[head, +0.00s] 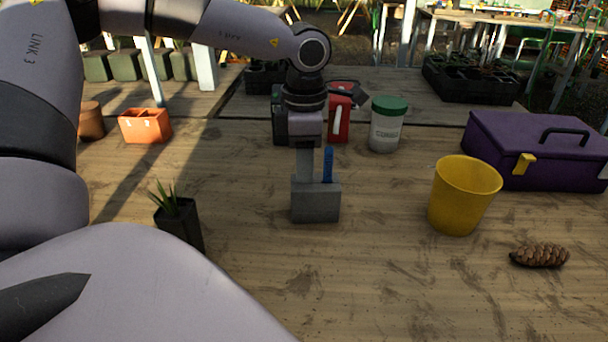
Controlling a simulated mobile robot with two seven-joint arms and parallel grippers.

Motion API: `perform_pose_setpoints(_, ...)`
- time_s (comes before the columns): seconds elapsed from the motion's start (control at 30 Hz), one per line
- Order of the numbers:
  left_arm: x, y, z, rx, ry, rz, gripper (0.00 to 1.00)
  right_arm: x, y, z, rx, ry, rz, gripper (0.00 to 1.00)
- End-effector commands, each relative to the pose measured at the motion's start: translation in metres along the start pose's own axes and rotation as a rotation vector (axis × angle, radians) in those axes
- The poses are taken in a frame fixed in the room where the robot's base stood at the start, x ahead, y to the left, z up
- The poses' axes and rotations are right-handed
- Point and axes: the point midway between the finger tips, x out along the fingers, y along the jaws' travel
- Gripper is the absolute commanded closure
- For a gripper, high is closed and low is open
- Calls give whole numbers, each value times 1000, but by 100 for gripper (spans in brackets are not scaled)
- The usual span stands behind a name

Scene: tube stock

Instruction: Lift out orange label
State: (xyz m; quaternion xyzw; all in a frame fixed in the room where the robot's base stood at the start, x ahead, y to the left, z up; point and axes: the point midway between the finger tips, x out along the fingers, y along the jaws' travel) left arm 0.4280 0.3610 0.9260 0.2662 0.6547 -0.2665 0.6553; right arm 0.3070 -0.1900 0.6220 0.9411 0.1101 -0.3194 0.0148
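A grey block-shaped holder (315,205) stands on the wooden table near the middle of the head view. A blue label (328,165) stands upright in it, on the right side. I see no orange label; the holder's left part is behind my gripper finger. My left gripper (304,168) points straight down over the holder, with its finger reaching the holder's top just left of the blue label. Its fingers overlap from this side, so the gap between them and anything held there are hidden. My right gripper is not in view.
Behind my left gripper stand a red container (338,122) and a white jar with green lid (388,128). A yellow bucket (460,200), pine cone (540,256) and purple toolbox (535,155) are right.

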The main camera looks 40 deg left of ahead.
Motion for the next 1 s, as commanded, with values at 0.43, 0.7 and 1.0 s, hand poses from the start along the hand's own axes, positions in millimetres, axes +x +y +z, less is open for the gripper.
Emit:
perform_pose_setpoints(0.43,-1,0,0,1,1,0,100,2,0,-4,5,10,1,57)
perform_pose_setpoints(0.7,-4,0,0,1,0,2,100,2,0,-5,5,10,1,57)
perform_pose_setpoints(1.0,-42,1,1,0,-2,5,100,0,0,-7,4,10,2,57)
